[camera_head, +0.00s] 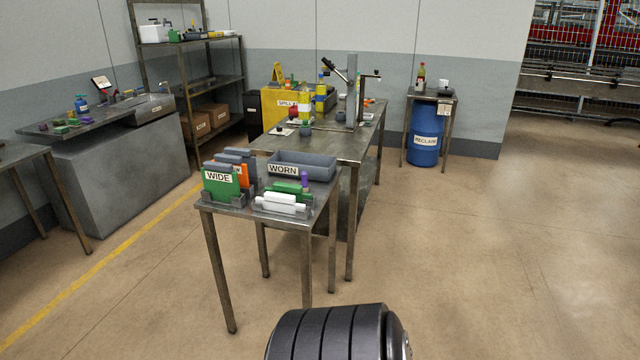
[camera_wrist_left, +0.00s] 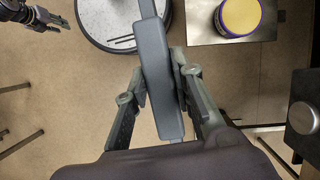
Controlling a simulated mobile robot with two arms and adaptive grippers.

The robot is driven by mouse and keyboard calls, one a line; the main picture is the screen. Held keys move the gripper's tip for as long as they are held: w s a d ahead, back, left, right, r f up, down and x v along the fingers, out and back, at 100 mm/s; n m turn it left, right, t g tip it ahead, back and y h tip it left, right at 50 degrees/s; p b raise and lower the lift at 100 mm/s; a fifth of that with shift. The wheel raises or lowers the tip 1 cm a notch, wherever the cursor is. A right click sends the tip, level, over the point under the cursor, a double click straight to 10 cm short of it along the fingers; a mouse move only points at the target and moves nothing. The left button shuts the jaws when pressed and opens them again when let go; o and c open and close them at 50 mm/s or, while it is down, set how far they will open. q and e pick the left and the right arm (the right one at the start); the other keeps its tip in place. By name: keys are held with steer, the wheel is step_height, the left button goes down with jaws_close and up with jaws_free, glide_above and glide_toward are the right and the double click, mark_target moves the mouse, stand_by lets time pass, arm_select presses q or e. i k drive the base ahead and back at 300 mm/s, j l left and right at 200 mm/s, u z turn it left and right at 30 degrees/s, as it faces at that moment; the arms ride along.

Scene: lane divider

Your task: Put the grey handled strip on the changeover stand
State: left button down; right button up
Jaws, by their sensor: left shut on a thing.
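The grey handled strip (camera_wrist_left: 160,80) is in the left wrist view. It is long, with a thicker grey bar along its middle. My left gripper (camera_wrist_left: 160,90) is shut on it, with a finger on each side; the strip is held above the floor. Another dark gripper (camera_wrist_left: 42,22), seemingly my right, shows at the top left of that view, too small to tell its jaws. In the head view a small metal stand (camera_head: 320,208) carries upright strips and trays. No label reads changeover, so I cannot confirm it is that stand. Neither gripper shows in the head view.
On the small stand are a green WIDE card (camera_head: 221,186), a grey WORN tray (camera_head: 318,170) and a holder with a white strip (camera_head: 280,203). A longer metal bench (camera_head: 335,149) adjoins behind. The floor to the right is clear. A blue RECLAIM drum (camera_head: 424,140) stands beyond.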

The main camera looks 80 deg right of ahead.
mark_target(265, 179)
steer(key=l+z, duration=0.25)
steer(key=z, duration=0.15)
steer(key=l+z, duration=0.25)
steer(key=z, duration=0.15)
steer(key=l+z, duration=0.2)
steer(key=z, duration=0.2)
steer(key=i+l+z, duration=0.15)
steer(key=z, duration=0.25)
steer(key=i+l+z, duration=0.1)
steer(key=l+z, duration=0.15)
steer(key=z, duration=0.15)
